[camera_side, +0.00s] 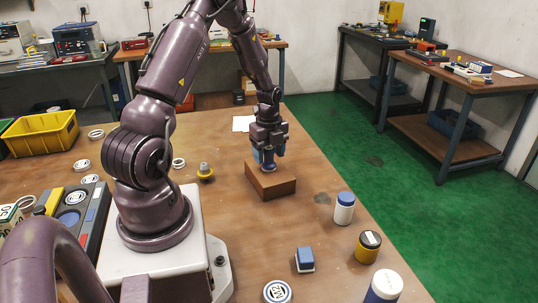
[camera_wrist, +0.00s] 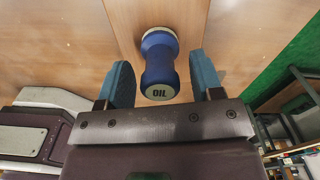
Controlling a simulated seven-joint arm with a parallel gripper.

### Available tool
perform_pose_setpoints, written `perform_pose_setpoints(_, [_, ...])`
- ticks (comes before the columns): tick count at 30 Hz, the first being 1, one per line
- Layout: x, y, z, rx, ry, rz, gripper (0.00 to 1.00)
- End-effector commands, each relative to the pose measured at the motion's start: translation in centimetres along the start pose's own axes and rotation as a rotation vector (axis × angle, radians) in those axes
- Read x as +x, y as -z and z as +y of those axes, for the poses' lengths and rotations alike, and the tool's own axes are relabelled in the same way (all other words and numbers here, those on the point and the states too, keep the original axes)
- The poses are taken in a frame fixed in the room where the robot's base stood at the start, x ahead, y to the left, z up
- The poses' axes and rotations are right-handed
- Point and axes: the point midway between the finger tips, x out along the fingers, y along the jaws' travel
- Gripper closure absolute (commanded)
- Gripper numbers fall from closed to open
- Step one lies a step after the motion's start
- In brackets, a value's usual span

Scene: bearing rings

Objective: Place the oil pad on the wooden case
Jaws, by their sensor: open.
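The oil pad (camera_wrist: 160,62) is a blue, waisted piece with a pale end lettered "OIL". It stands on the wooden case (camera_side: 276,184), a brown block on the table, and its blue base shows in the side view (camera_side: 268,167). My gripper (camera_side: 267,160) is low over the case, pointing down. In the wrist view, my gripper (camera_wrist: 162,72) has its two blue fingers spread on either side of the pad, with a visible gap on each side. The case top (camera_wrist: 125,15) shows behind the pad. The fingers hide part of the pad in the side view.
A yellow-based piece (camera_side: 205,171) is left of the case. The table's right edge is near.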

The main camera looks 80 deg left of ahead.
Motion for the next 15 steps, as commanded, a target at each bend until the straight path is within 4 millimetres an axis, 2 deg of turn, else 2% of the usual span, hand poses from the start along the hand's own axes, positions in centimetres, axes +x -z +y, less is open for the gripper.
perform_pose_setpoints(9, [-6.7, -0.1, -0.1, 0.0, 0.006, -0.004, 0.4])
perform_pose_setpoints(15, [-10.1, -0.1, -0.1, 0.0, 0.005, -0.003, 0.4])
